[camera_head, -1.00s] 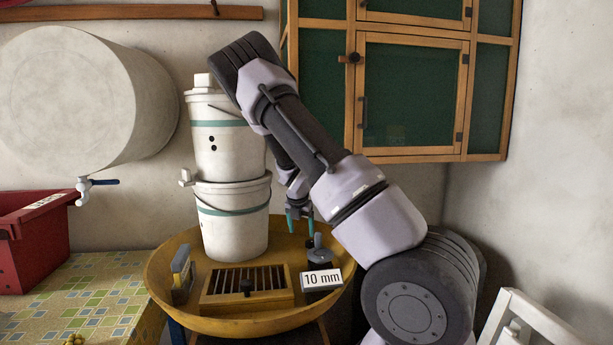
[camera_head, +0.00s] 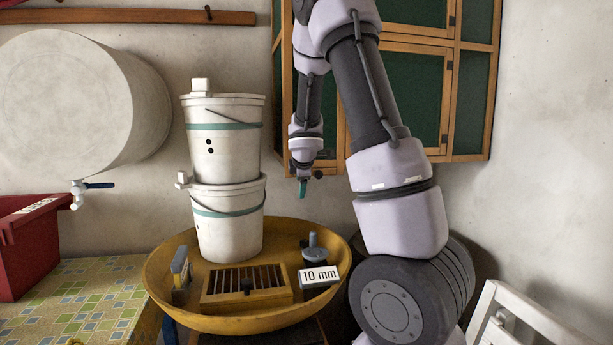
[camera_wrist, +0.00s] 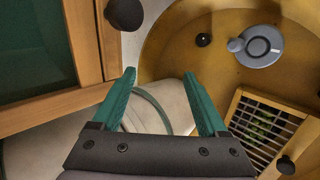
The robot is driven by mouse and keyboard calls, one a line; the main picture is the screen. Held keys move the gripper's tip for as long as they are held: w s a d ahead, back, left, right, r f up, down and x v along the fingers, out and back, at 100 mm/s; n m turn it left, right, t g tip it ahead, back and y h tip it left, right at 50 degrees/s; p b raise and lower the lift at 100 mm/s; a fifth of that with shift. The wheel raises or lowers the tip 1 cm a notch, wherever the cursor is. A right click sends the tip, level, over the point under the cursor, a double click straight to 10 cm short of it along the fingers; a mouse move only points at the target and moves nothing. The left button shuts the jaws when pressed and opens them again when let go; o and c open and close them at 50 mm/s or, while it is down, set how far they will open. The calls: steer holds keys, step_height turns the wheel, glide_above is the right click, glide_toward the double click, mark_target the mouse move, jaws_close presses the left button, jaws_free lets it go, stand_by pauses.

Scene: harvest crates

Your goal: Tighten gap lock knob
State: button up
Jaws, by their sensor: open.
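A small black knob (camera_wrist: 204,40) sits beside that piece. I cannot tell which is the gap lock knob. My gripper (camera_head: 303,187) is open and empty, well above the tray's back edge. Its green fingers (camera_wrist: 159,74) are spread apart with nothing between them.
A wood-framed green cabinet (camera_head: 410,95) hangs behind my arm. A red crate (camera_head: 28,245) stands left.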

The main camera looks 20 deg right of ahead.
steer(key=s+r+m, duration=0.1)
steer(key=r, duration=0.1)
steer(key=s+r+m, duration=0.1)
steer(key=s+m, duration=0.1)
steer(key=shift+s+d+r+m, duration=0.15)
steer(key=shift+d+r+m, duration=0.15)
steer(key=shift+d+r, duration=0.1)
steer(key=shift+f, duration=0.1)
steer(key=m+g, duration=0.4)
steer(key=m, duration=1.2)
glide_toward(304, 240)
steer(key=shift+y, duration=0.4)
steer(key=x, duration=0.9)
steer(key=shift+d+f, duration=0.3)
steer(key=shift+d, duration=0.05)
